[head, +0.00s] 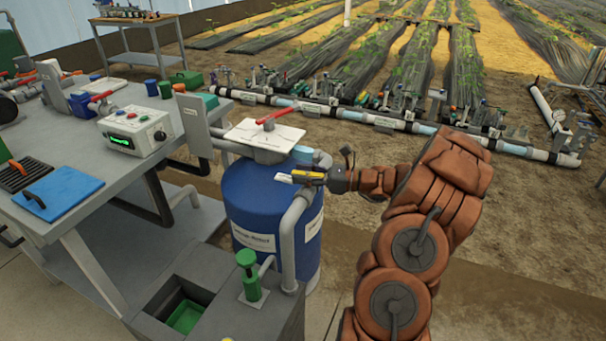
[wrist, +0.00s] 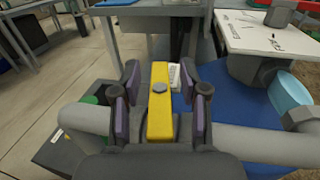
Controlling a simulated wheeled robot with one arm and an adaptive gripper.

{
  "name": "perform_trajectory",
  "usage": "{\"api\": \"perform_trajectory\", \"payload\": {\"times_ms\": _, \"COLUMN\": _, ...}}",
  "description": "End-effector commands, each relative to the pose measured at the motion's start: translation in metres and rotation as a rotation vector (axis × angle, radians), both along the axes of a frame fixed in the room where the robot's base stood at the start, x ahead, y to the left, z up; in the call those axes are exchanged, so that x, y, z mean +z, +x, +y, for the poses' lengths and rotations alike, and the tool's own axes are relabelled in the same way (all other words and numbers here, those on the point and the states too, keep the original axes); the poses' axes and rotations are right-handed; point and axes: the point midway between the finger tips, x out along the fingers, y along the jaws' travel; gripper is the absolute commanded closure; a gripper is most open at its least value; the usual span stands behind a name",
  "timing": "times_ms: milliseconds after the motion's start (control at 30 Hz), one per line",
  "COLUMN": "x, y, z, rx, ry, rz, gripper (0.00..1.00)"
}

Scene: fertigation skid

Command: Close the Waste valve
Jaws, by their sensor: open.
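A yellow lever handle (head: 308,174) sits by the top of a grey pipe (head: 287,240) at the front of the blue tank (head: 262,205). No readable label shows that it is the Waste valve. In the wrist view the yellow lever (wrist: 159,110) has a grey bolt on it and lies across the line of the grey pipe (wrist: 88,118). My gripper (head: 322,179) is at the lever, reaching in from the right. In the wrist view its purple-padded fingers (wrist: 159,80) stand open on both sides of the lever. Gaps show; the lever's lower end is hidden.
A white plate (head: 285,138) with a red handle (head: 278,116) tops the tank. A green-topped post (head: 250,274) stands beside a dark sump (head: 180,300) in front. A grey bench (head: 105,190) with a control box (head: 135,132) is at left. Open soil lies at right.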

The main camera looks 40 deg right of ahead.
Motion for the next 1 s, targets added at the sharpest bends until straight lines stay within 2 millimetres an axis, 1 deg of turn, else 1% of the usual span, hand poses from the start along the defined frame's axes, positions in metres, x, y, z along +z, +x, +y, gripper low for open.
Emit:
{"api": "perform_trajectory", "payload": {"times_ms": 233, "x": 0.0000, "y": 0.0006, "z": 0.0004, "rx": 0.000, "ry": 0.000, "rz": 0.000, "gripper": 0.56}}
{"api": "perform_trajectory", "payload": {"times_ms": 600, "x": 0.0000, "y": 0.0005, "z": 0.0003, "rx": 0.000, "ry": -0.001, "rz": 0.001, "gripper": 0.95}}
{"api": "perform_trajectory", "payload": {"times_ms": 667, "x": 0.0000, "y": 0.0005, "z": 0.0003, "rx": 0.000, "ry": -0.001, "rz": 0.001, "gripper": 1.00}}
{"api": "perform_trajectory", "payload": {"times_ms": 1000, "x": -0.0001, "y": 0.0005, "z": -0.0001, "rx": -0.024, "ry": 0.001, "rz": 0.002, "gripper": 1.00}}
